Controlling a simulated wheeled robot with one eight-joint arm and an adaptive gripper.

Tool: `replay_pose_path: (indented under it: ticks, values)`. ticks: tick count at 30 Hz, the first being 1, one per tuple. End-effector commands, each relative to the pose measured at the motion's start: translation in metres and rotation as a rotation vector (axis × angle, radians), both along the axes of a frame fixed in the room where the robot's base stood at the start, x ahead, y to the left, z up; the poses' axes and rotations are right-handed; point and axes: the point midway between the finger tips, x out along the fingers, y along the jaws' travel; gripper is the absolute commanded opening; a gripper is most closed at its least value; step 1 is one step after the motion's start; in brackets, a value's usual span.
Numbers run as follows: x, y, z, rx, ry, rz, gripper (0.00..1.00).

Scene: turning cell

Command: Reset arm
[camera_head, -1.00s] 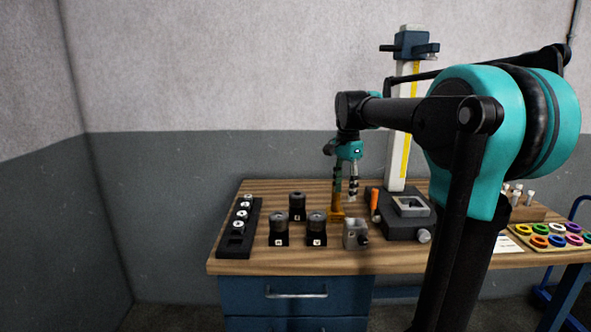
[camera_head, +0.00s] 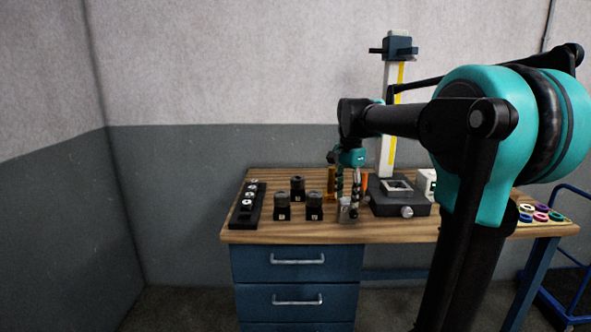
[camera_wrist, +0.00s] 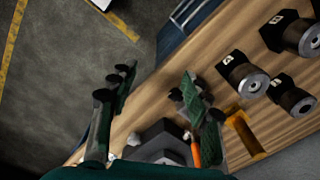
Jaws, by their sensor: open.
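Three black holders with grey cylinders (camera_head: 314,199) stand left of my gripper, beside a black rack (camera_head: 246,210). A dark fixture (camera_head: 405,208) and a tall white column gauge (camera_head: 388,120) stand right. An orange tool (camera_wrist: 196,150) lies close. Coloured rings (camera_head: 541,215) are far right.

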Motion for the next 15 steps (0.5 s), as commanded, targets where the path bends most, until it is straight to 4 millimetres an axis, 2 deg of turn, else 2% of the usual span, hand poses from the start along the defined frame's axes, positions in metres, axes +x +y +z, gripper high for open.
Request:
replay_pose_path:
  ticks: [8,15]
  values:
    - [-0.023,-0.007,-0.038,-0.003,-0.051,0.145,0.49]
    - [-0.062,-0.017,-0.094,-0.023,-0.124,0.362,0.49]
